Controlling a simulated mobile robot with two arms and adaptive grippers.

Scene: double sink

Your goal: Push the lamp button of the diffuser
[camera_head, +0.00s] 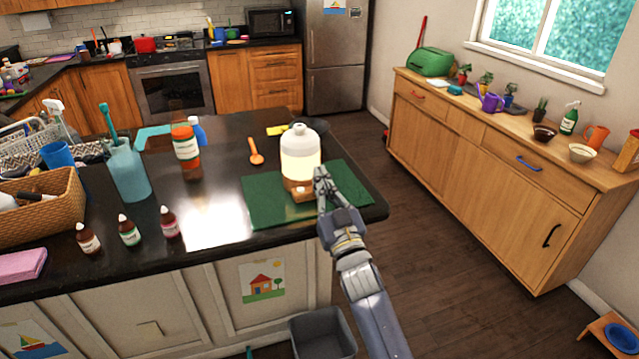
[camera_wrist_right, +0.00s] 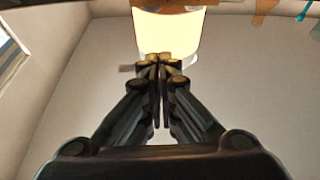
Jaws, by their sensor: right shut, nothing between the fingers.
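The diffuser (camera_head: 300,152) stands upright on a green mat (camera_head: 265,210) near the right end of the dark counter. It has a whitish bottle-shaped body, glowing warm yellow in its lower part, on a wooden-looking base (camera_head: 301,193) with a small block at its front. My right gripper (camera_head: 321,174) is shut and empty at the front right of the diffuser, close to the base. In the right wrist view the shut fingertips (camera_wrist_right: 158,62) point at the glowing diffuser body (camera_wrist_right: 167,30). I cannot tell whether they touch it, and no button shows clearly. My left gripper is not in view.
An orange-capped bottle (camera_head: 186,147), an orange spoon (camera_head: 255,151) and several small dropper bottles (camera_head: 129,230) stand or lie left of the mat. A teal cup (camera_head: 128,170) and a wicker basket (camera_head: 42,218) are farther left. The counter just left of the mat is clear.

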